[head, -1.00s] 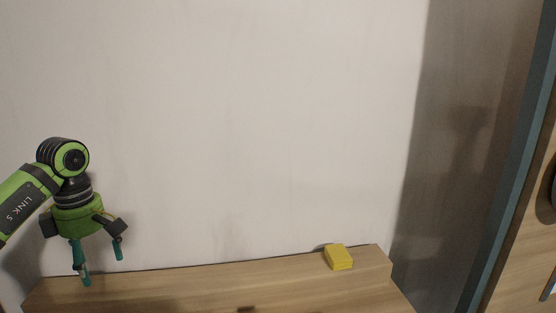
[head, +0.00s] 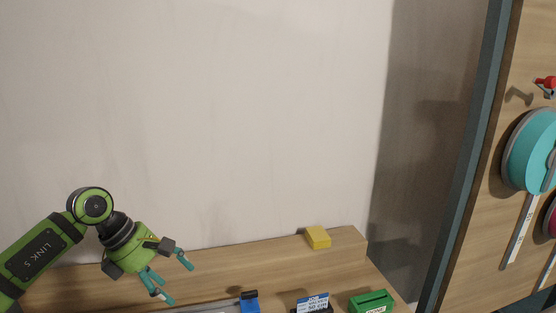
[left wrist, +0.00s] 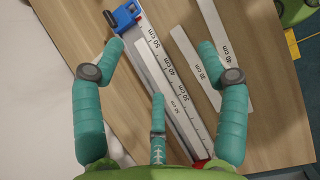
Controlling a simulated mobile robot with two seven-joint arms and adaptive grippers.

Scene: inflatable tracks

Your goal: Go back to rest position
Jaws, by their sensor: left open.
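My left gripper (head: 170,279) is at the lower left of the head view, in front of the wall and over the left part of the wooden table. Its teal fingers are spread apart with nothing between them. In the left wrist view the open fingers (left wrist: 160,65) hang above the table (left wrist: 265,125), with flat white measuring strips marked in cm below them. My right gripper is not in the head view.
On the table (head: 215,266) are a yellow block (head: 318,237), a blue item (head: 250,302), a blue-and-white labelled item (head: 312,304) and a green box (head: 371,301). At right, a wooden panel (head: 480,230) carries a teal reel (head: 530,150) and a red-handled part (head: 545,83).

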